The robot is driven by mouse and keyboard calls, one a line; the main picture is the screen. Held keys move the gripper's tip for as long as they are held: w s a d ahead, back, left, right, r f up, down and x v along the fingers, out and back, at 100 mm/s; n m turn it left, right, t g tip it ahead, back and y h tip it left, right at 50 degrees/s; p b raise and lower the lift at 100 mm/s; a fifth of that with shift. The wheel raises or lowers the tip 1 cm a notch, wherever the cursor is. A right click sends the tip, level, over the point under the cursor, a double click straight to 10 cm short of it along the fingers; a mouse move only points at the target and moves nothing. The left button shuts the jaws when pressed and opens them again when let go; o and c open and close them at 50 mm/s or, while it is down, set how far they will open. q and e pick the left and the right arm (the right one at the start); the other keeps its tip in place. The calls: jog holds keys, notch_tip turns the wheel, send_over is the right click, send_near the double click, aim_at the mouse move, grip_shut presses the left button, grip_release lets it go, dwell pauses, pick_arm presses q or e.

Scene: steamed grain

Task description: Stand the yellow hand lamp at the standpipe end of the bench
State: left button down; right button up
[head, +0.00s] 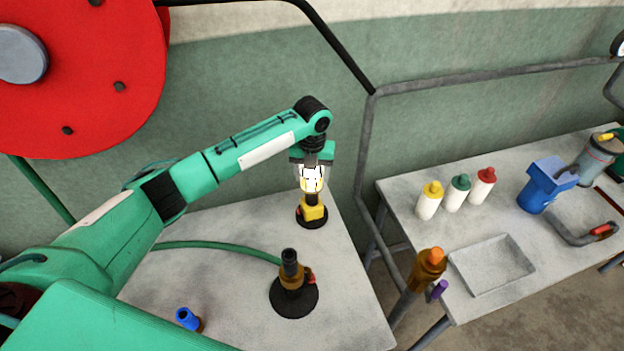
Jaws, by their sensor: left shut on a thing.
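The yellow hand lamp (314,213) is at the far right corner of the left grey bench top (225,225). It looks upright over a round black base. My left gripper (312,184) points down from above and is shut on the lamp's upper part, its pale fingers hiding some of it. I cannot tell whether the lamp bears fully on the bench. Nearer on the same bench, a brass fitting (291,274) with a black top and red lever stands on a black disc; it looks like the standpipe. My right gripper is not in view.
A green hose (215,244) runs along the bench to the brass fitting. A blue-capped item (187,318) is at the front. Right, past a gap, another bench holds several bottles (429,203), a tray (492,266) and a blue container (541,188). A grey pipe (367,150) stands behind.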

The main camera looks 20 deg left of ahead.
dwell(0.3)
pick_arm(q)
jog(key=shift+c, duration=2.1)
grip_release()
jog(key=shift+f, duration=0.15)
notch_tip(320, 180, up, 11)
jog(key=b, duration=0.3)
jog(key=shift+r, duration=0.65)
jog(key=shift+s+f, duration=0.1)
